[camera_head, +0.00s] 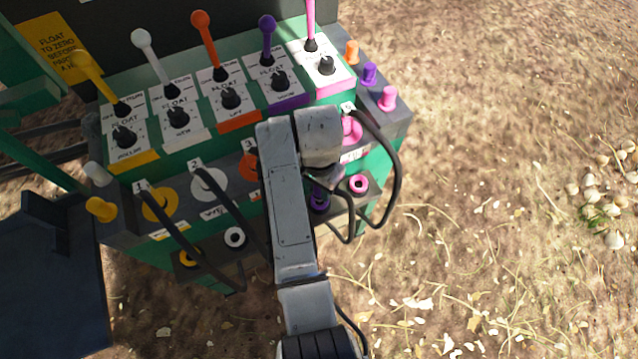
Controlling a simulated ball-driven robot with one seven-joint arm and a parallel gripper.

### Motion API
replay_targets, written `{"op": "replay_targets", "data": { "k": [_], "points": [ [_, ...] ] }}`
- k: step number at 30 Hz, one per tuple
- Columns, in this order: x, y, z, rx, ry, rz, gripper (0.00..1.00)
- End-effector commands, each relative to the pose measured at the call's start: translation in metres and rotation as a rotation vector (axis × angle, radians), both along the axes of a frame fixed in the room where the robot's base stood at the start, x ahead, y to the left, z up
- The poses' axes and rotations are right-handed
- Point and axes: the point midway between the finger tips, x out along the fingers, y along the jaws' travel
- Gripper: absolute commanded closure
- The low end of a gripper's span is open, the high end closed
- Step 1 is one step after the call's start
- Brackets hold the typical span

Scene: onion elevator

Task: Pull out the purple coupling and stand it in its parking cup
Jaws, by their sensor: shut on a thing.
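My gripper (324,174) points down in front of the green valve block's lower right part, mostly hidden by my own wrist. It is shut on a purple-grey piece that seems to be the purple coupling, of which little shows. A black hose hangs in a loop below it. The purple parking cup (319,204) is on the lower ledge, just under the gripper. I cannot tell whether the coupling touches the cup. The purple socket is hidden behind my arm.
The pink parking cup (358,184) is close on the right, and the pink coupling (351,130) with its looping black hose (397,170) is above it. White (235,237) and yellow (189,258) cups are left. Levers (268,40) stand above. Ground at right is open.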

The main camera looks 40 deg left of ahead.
Motion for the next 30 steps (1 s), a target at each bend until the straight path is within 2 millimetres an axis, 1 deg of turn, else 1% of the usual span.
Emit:
{"op": "replay_targets", "data": {
  "k": [8, 21, 30],
  "points": [
    [0.0, 0.0, 0.0, 0.0, -0.001, 0.0, 1.0],
    [0.0, 0.0, -0.009, -0.001, 0.0, 0.0, 1.0],
    [0.0, 0.0, -0.01, 0.0, 0.0, 0.0, 1.0]
  ]
}}
